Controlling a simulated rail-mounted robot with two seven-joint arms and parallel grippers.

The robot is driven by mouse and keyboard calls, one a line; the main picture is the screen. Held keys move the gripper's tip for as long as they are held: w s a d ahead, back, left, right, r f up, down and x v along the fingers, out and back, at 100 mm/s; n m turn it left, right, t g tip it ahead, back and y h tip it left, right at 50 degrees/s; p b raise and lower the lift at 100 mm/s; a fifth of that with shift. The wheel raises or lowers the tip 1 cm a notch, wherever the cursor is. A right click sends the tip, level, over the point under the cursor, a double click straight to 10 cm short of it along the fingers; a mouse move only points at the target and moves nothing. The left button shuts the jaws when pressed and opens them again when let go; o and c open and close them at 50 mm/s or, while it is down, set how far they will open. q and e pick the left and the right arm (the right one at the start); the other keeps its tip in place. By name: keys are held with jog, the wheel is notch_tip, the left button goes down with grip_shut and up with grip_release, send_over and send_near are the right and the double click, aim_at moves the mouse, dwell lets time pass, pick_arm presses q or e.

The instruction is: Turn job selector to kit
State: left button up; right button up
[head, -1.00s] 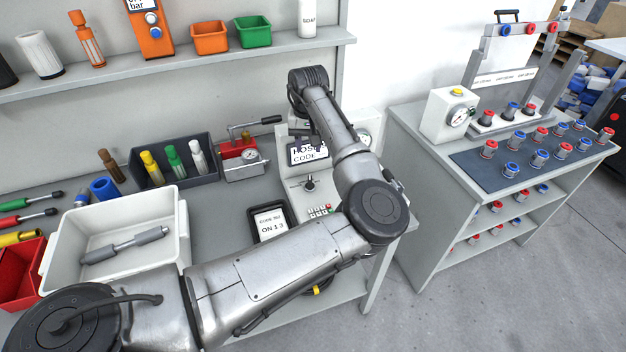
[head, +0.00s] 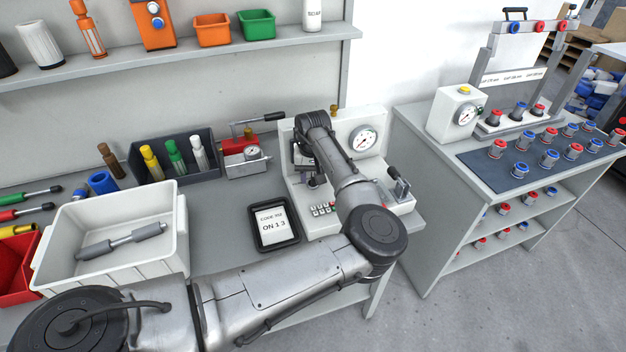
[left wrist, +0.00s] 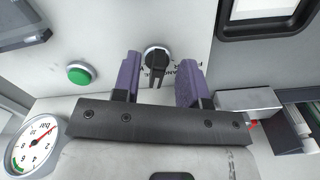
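The job selector is a black rotary knob (left wrist: 157,60) with a pale pointer line, on the light panel of the test bench (head: 292,190). Lettering around it is partly covered and only partly readable. My left gripper (left wrist: 160,78) has two purple fingers, open, one on each side of the knob with a visible gap to each. In the head view my left gripper (head: 305,168) is over the bench panel and mostly hidden by my own arm. My right gripper is in neither view.
A green button (left wrist: 78,73) and a pressure gauge (left wrist: 33,140) sit near the knob. A white bin (head: 110,240) stands to the left.

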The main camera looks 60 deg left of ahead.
pick_arm(q)
jog(key=shift+f, duration=0.3)
grip_shut()
dwell(0.3)
